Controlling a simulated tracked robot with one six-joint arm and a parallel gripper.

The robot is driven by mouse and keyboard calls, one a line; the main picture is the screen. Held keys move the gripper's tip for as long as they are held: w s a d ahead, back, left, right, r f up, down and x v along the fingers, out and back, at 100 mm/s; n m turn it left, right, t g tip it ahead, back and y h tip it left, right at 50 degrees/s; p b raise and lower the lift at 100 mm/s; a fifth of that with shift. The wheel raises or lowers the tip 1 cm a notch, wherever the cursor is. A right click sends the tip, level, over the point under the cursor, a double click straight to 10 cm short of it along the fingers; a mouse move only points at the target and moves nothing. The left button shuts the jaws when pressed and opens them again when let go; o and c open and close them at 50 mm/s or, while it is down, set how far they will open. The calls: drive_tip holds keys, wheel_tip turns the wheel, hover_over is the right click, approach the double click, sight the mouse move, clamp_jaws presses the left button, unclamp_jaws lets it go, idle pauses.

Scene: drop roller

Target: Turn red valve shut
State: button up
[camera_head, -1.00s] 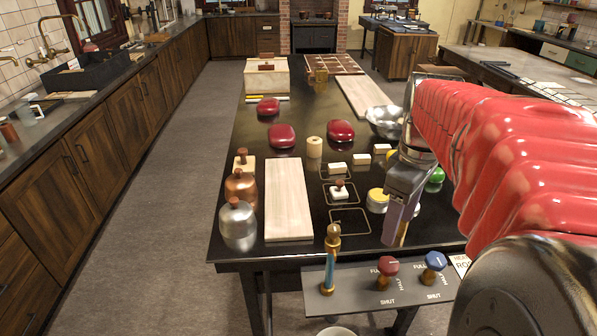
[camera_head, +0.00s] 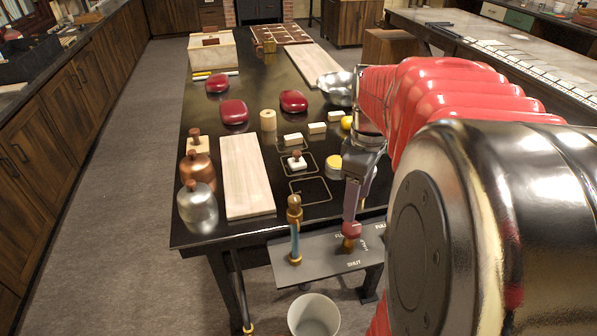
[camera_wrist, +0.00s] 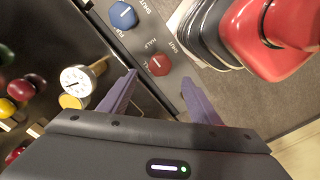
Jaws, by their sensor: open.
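The red valve (camera_head: 351,230) is a faceted knob on a grey panel (camera_head: 312,262) at the table's near edge, with FULL, HALF and SHUT lettering around it. In the wrist view the red valve (camera_wrist: 158,65) lies just beyond and between my fingertips, with no grip on it visible. A short pale mark shows on its top, but I cannot read its setting surely. My gripper (camera_wrist: 159,80) is open and empty, its purple fingers apart. In the head view my gripper (camera_head: 351,212) is right above the red valve, pointing down, partly covering the lettering.
A blue valve (camera_wrist: 123,15) is beside the red one; my arm hides it in the head view. A brass and blue pipe (camera_head: 295,228) rises from the panel's left. A round gauge (camera_wrist: 77,80) is near my left finger. A white bucket (camera_head: 313,316) stands below.

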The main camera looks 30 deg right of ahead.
sight(352, 226)
wheel_tip(352, 226, down, 9)
drive_tip(key=shift+r, duration=0.2)
drive_tip(key=shift+c, duration=0.5)
drive_tip(key=c, duration=1)
